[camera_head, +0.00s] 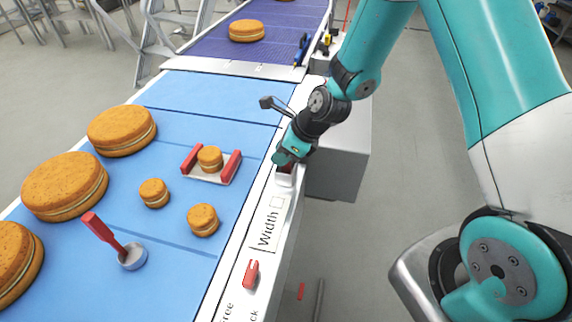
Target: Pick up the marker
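I cannot make out for certain which thing is the marker. A small slim blue and black object (302,50) lies at the right edge of the far purple belt, too small to identify. My gripper (284,161) points down at the right rail of the near blue belt, by a dark red part partly hidden below it. Its fingers are small and mostly covered by the wrist, so I cannot see whether they are apart or hold anything.
Several filled rounds, including a large one (66,187), lie on the blue belt (180,258). A red-handled tool with a grey cup (132,257) and a tray with red sides (214,178) are there too. A "Width" label (265,231) and red knob (251,274) are on the rail.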

